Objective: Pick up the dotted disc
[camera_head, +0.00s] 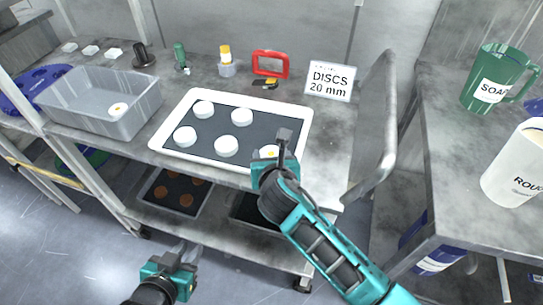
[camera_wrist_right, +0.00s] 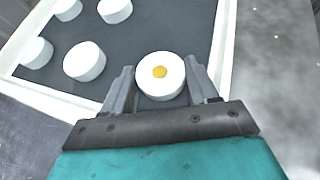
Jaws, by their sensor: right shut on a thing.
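The dotted disc (camera_wrist_right: 160,76) is white with a yellow dot on top. In the right wrist view it sits between the two fingers of my right gripper (camera_wrist_right: 162,88), which is shut on it. In the head view the disc (camera_head: 268,151) is partly hidden behind my right gripper (camera_head: 279,150), at the near right corner of the white tray (camera_head: 157,141). I cannot tell whether it still touches the tray's dark mat. My left gripper (camera_head: 172,262) is low in front of the shelf, away from the discs; its finger opening is unclear.
Several plain white discs (camera_head: 226,146) stand on the tray. A clear bin (camera_head: 75,107) holding another disc is at left. A "DISCS 20 mm" sign (camera_head: 330,82), a red frame (camera_head: 270,64) and small bottles stand behind. A metal rail (camera_head: 388,130) rises at right.

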